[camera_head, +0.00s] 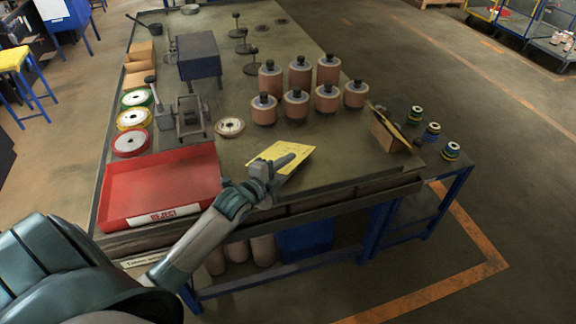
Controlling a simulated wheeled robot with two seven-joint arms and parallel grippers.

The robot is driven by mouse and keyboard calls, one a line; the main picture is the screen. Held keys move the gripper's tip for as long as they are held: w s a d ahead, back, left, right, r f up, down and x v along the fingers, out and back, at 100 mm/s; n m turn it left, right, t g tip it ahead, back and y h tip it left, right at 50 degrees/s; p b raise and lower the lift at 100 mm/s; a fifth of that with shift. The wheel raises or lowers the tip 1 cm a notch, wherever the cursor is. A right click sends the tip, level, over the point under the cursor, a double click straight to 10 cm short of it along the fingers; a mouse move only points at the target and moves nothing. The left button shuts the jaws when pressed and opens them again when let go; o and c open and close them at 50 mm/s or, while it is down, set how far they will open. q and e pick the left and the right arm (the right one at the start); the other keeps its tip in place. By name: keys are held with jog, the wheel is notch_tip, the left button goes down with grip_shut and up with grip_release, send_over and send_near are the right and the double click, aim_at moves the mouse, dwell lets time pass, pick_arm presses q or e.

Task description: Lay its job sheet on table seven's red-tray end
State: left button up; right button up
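A yellow job sheet (299,153) shows near the front edge of the table (330,172), right of the red tray. My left gripper (282,161) is over the sheet's near part and overlaps it. I cannot tell whether its fingers are closed on the sheet, or whether the sheet is flat on the top or slightly raised. The red tray (125,192), with a white reject label (163,215), sits at the table's front left end and looks empty. A table name label (143,259) on the front edge is partly hidden by my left arm. My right gripper is not in view.
Several brown cylinders (297,105) stand mid-table. Green, yellow and red-rimmed discs (133,118) lie behind the tray, beside a grey fixture (189,117). A blue block (199,56) stands farther back. A cardboard holder (387,131) and disc stacks (450,151) are at the right.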

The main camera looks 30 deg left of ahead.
pick_arm(q)
jog(key=shift+s, duration=0.1)
jog(key=shift+s, duration=0.55)
jog(key=b+v, duration=0.4)
jog(key=v, duration=1.2)
jog(key=shift+r, duration=0.2)
